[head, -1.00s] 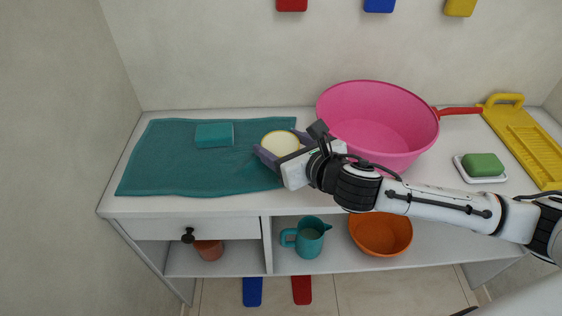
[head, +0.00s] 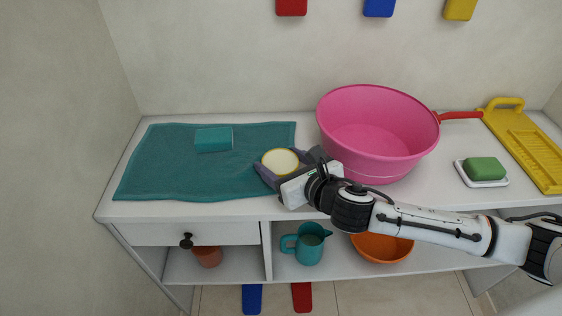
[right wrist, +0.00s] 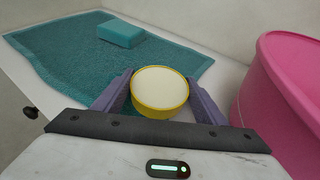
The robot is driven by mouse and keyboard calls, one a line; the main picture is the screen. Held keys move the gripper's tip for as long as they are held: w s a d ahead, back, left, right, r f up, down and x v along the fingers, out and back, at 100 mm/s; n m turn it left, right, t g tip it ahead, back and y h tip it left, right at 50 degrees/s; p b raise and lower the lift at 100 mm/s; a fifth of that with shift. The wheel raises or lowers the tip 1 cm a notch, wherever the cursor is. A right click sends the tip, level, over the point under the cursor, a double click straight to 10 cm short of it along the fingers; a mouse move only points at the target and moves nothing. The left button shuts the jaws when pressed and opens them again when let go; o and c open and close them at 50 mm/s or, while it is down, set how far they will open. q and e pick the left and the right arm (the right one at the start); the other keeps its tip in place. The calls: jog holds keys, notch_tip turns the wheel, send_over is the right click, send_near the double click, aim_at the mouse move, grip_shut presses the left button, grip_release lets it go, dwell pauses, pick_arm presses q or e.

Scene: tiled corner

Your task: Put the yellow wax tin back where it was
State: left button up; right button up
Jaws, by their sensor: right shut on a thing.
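The yellow wax tin (head: 281,161) is round with a pale top. It is between the purple fingers of my right gripper (head: 279,171), at the right edge of the teal towel. In the right wrist view the tin (right wrist: 160,93) sits upright between both fingers of the gripper (right wrist: 160,100). The right gripper is shut on it. I cannot tell whether the tin touches the towel or is held just above it. My left gripper is not in view.
A teal block (head: 214,139) lies on the teal towel (head: 165,170). A pink basin (head: 372,165) stands right of the gripper. Further right are a green soap on a white dish (head: 486,183) and a yellow washboard (head: 540,160). A teal jug (head: 308,249) and orange bowl (head: 376,248) stand on the shelf below.

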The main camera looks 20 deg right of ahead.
jog(key=shift+s+f, duration=0.25)
jog(key=shift+f, duration=0.65)
jog(key=shift+c, duration=1)
jog(key=o, duration=1.3)
jog(key=shift+f, duration=0.1)
jog(key=shift+o, duration=0.2)
jog(key=shift+r, duration=0.2)
jog(key=v, duration=0.4)
jog(key=r+v, duration=0.1)
jog(key=v, duration=0.3)
jog(key=p+v, duration=0.1)
jog(key=v, duration=0.3)
jog(key=shift+w+r, duration=0.2)
jog(key=shift+r, duration=0.25)
jog(key=shift+a, duration=0.1)
